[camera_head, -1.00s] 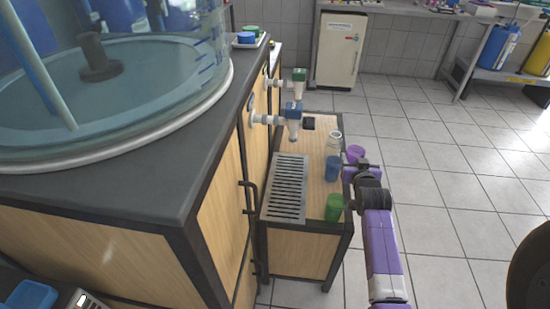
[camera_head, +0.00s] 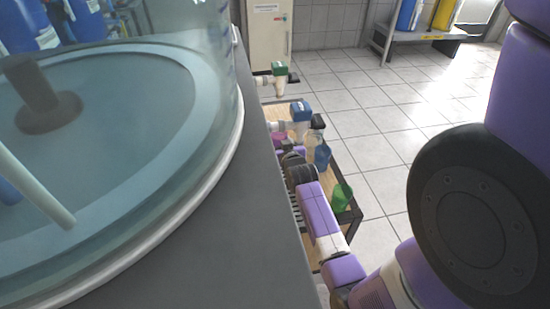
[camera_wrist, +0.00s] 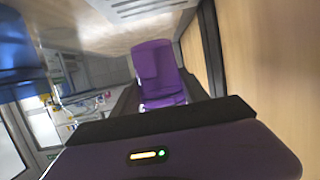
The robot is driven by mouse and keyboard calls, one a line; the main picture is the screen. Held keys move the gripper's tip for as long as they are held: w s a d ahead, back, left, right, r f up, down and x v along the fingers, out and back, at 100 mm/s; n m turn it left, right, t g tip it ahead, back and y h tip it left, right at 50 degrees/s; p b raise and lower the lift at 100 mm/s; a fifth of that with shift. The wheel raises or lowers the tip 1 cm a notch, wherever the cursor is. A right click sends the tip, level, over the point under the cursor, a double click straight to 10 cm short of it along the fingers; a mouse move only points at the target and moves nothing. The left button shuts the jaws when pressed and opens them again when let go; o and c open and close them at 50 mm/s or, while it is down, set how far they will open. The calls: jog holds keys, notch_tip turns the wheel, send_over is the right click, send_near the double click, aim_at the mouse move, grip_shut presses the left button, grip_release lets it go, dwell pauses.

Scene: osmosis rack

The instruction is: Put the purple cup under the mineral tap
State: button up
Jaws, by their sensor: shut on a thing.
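The purple cup (camera_head: 280,138) shows as a small patch beside the blue-topped tap (camera_head: 301,111) in the head view. My gripper (camera_head: 287,146) is shut on it, but my arm hides much of the cup. In the wrist view the purple cup (camera_wrist: 158,72) sits between the dark fingers, tilted in the picture. A green-topped tap (camera_head: 278,69) is farther back. I cannot read which tap is the mineral one. The cup appears close to the blue-topped tap; whether it is directly below the spout I cannot tell.
A blue cup (camera_head: 322,154), a clear glass (camera_head: 312,139) and a green cup (camera_head: 342,196) stand on the low stand to the right of my gripper. The grey counter (camera_head: 262,190) and large tank (camera_head: 130,130) fill the left. Open tiled floor (camera_head: 375,105) lies right.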

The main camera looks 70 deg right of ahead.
jog(key=shift+f+b, duration=0.55)
jog(key=shift+f, duration=2.45)
jog(key=shift+f, duration=0.2)
jog(key=o, duration=1.3)
jog(key=shift+r, duration=0.1)
jog(key=shift+r, duration=0.15)
jog(key=p+v, duration=0.2)
jog(key=v, duration=1)
